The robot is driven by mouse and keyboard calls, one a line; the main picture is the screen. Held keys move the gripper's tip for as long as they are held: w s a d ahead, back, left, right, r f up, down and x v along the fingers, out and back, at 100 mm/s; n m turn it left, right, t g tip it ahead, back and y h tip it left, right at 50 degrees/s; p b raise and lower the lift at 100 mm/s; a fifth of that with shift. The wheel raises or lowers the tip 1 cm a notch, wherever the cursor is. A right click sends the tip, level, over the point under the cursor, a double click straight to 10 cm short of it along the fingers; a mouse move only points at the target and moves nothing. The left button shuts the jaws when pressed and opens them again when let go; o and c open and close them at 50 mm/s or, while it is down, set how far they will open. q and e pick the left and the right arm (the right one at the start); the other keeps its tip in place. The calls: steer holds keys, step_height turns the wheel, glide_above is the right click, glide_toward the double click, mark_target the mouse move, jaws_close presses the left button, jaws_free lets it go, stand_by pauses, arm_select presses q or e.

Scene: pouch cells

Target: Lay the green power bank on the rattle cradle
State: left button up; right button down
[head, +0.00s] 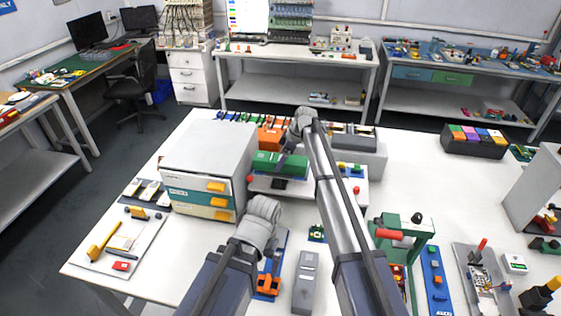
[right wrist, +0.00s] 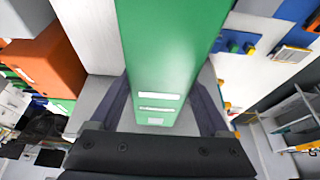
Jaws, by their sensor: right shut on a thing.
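The green power bank (head: 268,162) is a long green block with white label marks on its end. My right gripper (head: 284,154) is shut on it. In the right wrist view the power bank (right wrist: 165,55) runs between the two fingers (right wrist: 165,112). It is over a low white stand (head: 325,193) with a red knob on its left side; I take this stand for the rattle cradle. I cannot tell whether the power bank touches it. My left arm ends in front of the drawer cabinet, and its fingers are hidden behind its wrist.
A white drawer cabinet (head: 208,165) stands left of the stand. An orange block (head: 271,139) and a grey box (head: 360,152) are behind. A green press with a red handle (head: 390,234) stands front right.

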mark_target(288, 159)
steer(key=shift+f+b, duration=0.45)
steer(key=shift+f, duration=0.15)
jaws_free()
steer(key=p+v, duration=0.6)
steer(key=v, duration=0.1)
steer(key=shift+a+r, duration=0.1)
steer(key=shift+a, duration=0.05)
steer(key=shift+d+r+p, duration=0.25)
steer(key=shift+r+p, duration=0.15)
steer(key=shift+p, duration=0.25)
